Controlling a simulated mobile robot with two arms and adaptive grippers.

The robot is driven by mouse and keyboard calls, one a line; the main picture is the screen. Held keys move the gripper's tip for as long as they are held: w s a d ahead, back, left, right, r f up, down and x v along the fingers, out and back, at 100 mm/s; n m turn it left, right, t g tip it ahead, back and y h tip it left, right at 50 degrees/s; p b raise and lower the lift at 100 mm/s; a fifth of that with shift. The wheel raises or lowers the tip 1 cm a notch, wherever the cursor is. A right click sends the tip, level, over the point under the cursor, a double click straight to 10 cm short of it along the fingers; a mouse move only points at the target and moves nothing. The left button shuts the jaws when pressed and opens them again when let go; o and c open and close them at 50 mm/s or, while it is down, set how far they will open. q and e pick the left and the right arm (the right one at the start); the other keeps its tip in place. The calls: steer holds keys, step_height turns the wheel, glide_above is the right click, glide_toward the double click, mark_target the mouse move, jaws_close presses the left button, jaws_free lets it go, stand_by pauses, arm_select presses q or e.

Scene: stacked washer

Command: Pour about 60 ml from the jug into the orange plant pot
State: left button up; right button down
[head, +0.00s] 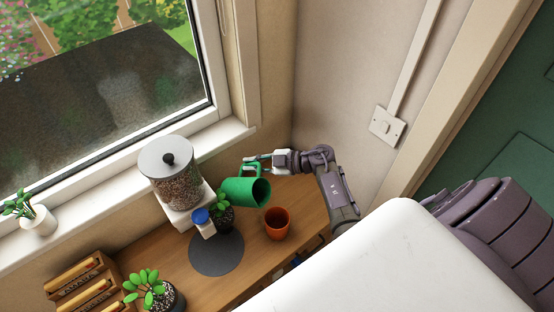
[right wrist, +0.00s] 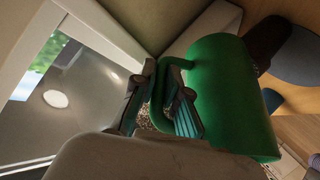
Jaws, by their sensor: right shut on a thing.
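A green jug (head: 240,191) is held above the wooden bench by its handle. It is tipped far over, its open mouth facing right in the head view. My right gripper (head: 262,161) is shut on the handle, with the fingers (right wrist: 160,98) on either side of it in the right wrist view. The jug's body (right wrist: 232,95) fills the right of that view. The orange plant pot (head: 278,224) stands upright on the bench, just below and right of the jug's mouth in the head view. I see no stream of liquid. My left gripper is not in view.
A potted plant (head: 223,214) stands close beneath the jug. A blue-capped container (head: 203,222), a lidded glass jar (head: 170,184) and a round grey mat (head: 216,256) lie left of the pot. A wooden rack (head: 80,283) and another plant (head: 150,288) stand farther left.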

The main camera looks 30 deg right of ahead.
steer(key=shift+r+g, duration=0.1)
steer(key=shift+g, duration=0.2)
stand_by(0.6)
steer(key=shift+w+g+h, duration=0.15)
steer(key=shift+g+h, duration=0.35)
steer(key=shift+h, duration=0.1)
steer(key=shift+w+a+f+g, duration=0.1)
steer(key=shift+w+f+g, duration=0.05)
steer(key=shift+f+g, duration=0.3)
steer(key=shift+w+a+g+h, duration=0.15)
steer(key=shift+w+g+h, duration=0.15)
steer(key=shift+h, duration=0.3)
steer(key=shift+w+a+r+m+g+h, duration=0.25)
steer(key=shift+w+r+m+g+h, duration=0.1)
steer(key=shift+w+g, duration=0.25)
steer(key=shift+w+a+f+m+g+h, duration=0.1)
steer(key=shift+w+a+f+g+h, duration=0.2)
steer(key=shift+g+h, duration=0.35)
steer(key=shift+w+a+f+m+g+h, duration=0.1)
steer(key=shift+w+a+f+g+h, duration=0.2)
steer(key=shift+g, duration=0.6)
steer(key=shift+w+a+f+m+g+h, duration=0.15)
steer(key=shift+w+g+h, duration=0.35)
steer(key=shift+g, duration=0.3)
steer(key=shift+d, duration=0.1)
